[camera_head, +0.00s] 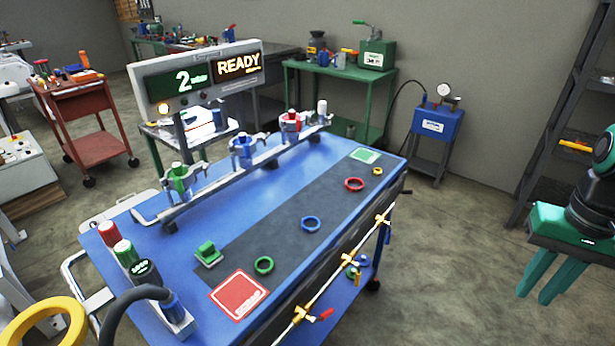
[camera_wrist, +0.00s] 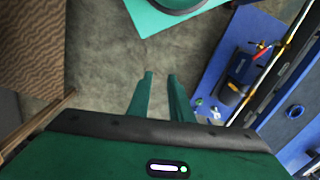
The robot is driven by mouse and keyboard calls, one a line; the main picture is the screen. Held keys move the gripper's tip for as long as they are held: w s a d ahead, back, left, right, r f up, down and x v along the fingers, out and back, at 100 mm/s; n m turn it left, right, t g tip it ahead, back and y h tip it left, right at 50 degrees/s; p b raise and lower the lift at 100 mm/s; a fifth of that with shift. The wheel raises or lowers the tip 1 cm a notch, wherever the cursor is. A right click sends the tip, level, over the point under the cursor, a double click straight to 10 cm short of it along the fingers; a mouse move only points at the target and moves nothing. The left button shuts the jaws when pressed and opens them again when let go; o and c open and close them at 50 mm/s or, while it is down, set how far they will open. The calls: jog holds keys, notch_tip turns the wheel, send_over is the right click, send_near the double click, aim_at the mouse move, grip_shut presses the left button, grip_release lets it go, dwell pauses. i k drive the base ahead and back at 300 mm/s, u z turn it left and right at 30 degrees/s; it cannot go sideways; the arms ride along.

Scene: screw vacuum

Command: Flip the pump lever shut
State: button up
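My gripper (camera_head: 552,292) hangs over the floor at the right of the head view, apart from the blue workbench (camera_head: 245,155). Its two green fingers are apart with nothing between them; the gripper also shows in the wrist view (camera_wrist: 160,76). In the wrist view a red lever (camera_wrist: 262,51) shows beside a dark blue and yellow unit (camera_wrist: 238,75), probably the pump, on the lower blue shelf (camera_wrist: 212,76). I cannot tell for certain which lever is the pump's, or its position.
The bench top holds green (camera_head: 264,265), blue (camera_head: 310,223) and red rings (camera_head: 354,184). A blue gauge box (camera_head: 437,122) stands by the back wall. A dark shelf rack (camera_head: 560,120) rises behind my arm. The floor (camera_head: 440,240) between bench and gripper is clear.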

aim_at(325, 315)
jog(key=z, duration=2.3)
jog(key=k, duration=0.8)
jog(key=u, duration=1.55)
